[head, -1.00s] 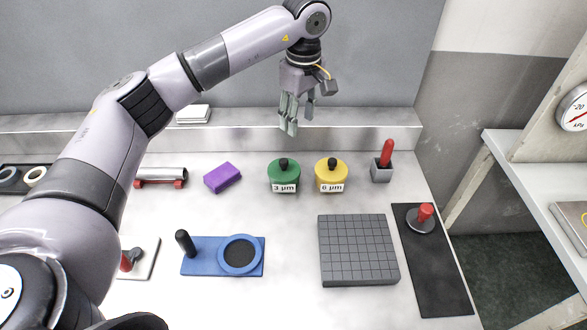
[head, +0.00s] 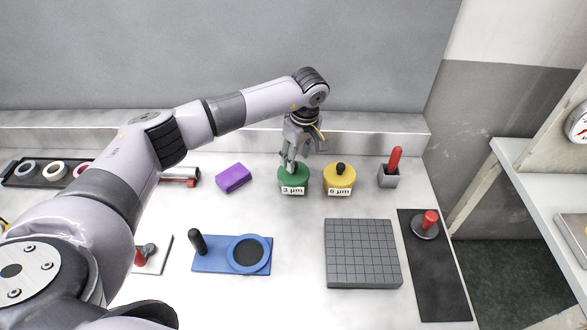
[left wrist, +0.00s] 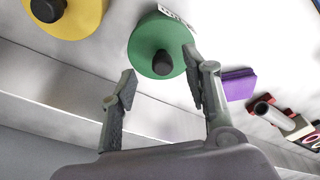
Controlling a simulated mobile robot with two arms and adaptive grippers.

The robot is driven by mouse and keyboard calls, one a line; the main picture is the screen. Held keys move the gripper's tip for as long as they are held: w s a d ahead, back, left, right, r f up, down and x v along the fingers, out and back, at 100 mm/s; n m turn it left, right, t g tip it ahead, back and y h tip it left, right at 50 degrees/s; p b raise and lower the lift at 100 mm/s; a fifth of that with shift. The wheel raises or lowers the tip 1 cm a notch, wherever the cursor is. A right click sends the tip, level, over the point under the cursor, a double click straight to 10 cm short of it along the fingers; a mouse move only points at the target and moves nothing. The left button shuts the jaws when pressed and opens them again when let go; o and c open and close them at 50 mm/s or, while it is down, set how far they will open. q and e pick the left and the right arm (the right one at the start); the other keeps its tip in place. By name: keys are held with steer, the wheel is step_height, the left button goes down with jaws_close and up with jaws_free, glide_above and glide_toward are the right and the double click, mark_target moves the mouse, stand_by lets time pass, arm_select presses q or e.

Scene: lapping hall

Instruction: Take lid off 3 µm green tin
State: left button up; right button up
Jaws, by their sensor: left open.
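The green tin (head: 293,180) labelled 3 µm stands on the bench with its lid on. My left gripper is open and points down just above the lid. In the left wrist view the green lid (left wrist: 145,40) and its black knob (left wrist: 162,62) show beyond the open fingers (left wrist: 160,85), and nothing is between the fingertips. The knob looks apart from the fingers. My right gripper is not in view.
A yellow tin (head: 339,180) labelled 6 µm stands close on the right. A purple block (head: 233,178) lies to the left. A red-handled tool in a grey holder (head: 388,178) stands further right. A grey grid plate (head: 362,255) and a blue plate (head: 215,262) lie in front.

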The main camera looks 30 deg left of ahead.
arm_select(q)
steer(key=f, duration=0.2)
steer(key=a+f+p, duration=0.1)
steer(key=f, duration=0.1)
steer(key=shift+c, duration=0.3)
steer(key=shift+w, duration=0.1)
jaws_close()
